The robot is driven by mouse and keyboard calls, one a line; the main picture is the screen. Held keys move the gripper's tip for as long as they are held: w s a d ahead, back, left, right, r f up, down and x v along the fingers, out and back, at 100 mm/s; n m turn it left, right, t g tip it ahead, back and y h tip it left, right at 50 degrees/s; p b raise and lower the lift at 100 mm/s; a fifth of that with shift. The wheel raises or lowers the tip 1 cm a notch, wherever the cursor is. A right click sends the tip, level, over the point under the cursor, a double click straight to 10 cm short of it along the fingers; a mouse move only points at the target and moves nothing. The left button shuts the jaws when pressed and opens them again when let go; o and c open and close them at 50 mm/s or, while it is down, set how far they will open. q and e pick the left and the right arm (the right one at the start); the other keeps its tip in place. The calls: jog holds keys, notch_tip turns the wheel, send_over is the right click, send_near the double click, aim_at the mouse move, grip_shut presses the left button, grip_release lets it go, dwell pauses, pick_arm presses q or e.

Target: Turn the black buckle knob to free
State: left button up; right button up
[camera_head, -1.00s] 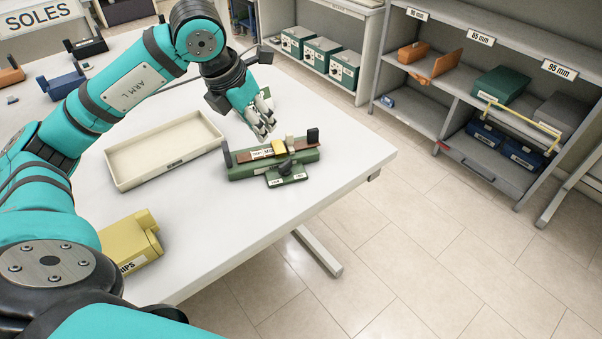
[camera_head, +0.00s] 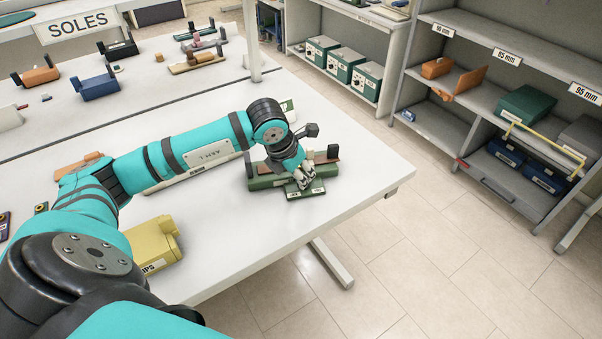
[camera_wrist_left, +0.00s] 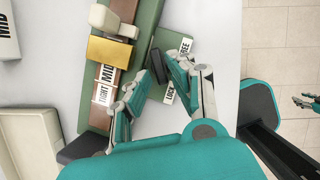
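The black buckle knob (camera_wrist_left: 157,64) sits on a small green plate on the front side of the green fixture (camera_wrist_left: 97,118). In the left wrist view a FREE label (camera_wrist_left: 185,46) is on the plate's upper right and a LOCK label (camera_wrist_left: 169,93) lower down. I cannot tell which label the knob points at. My left gripper (camera_wrist_left: 155,78) has its fingers apart, with the knob between or just beyond the tips; contact is unclear. In the head view my left gripper (camera_head: 302,182) is low over the plate and hides the knob. My right gripper (camera_wrist_left: 305,101) is small at the wrist view's right edge, fingers apart.
The fixture holds a brown strap with a yellow block (camera_wrist_left: 109,51) and a cream block (camera_wrist_left: 113,21). A cream tray (camera_wrist_left: 27,125) lies beside it, and a yellow box (camera_head: 152,244) stands nearer me. The table's right edge (camera_head: 375,210) is close to the fixture.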

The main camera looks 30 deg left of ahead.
pick_arm(q)
jog(key=shift+w+d+f, duration=0.1)
jog(key=shift+w+f, duration=0.15)
jog(key=shift+f, duration=0.4)
pick_arm(e)
jog(key=shift+r, duration=0.15)
jog(key=shift+a, duration=0.1)
pick_arm(q)
grip_shut()
pick_arm(e)
jog(key=shift+a, duration=0.4)
pick_arm(q)
jog(key=m+b, duration=0.1)
jog(key=m+h+b, duration=0.1)
jog(key=b, duration=0.1)
jog(key=shift+w+a+f, duration=0.1)
jog(key=shift+a+f, duration=0.1)
jog(key=shift+a+r+m+g+h+b, duration=0.1)
jog(key=shift+m+g+h+b, duration=0.2)
jog(key=shift+m+b, duration=0.9)
jog(key=shift+r+m+g+h+b, duration=0.1)
jog(key=shift+m+g+h+b, duration=0.2)
jog(key=shift+m+b, duration=0.45)
pick_arm(e)
notch_tip(320, 180, down, 7)
jog(key=shift+d+r, duration=0.2)
jog(key=shift+d, duration=0.15)
pick_arm(q)
jog(key=shift+w+m, duration=0.1)
jog(key=shift+m, duration=0.25)
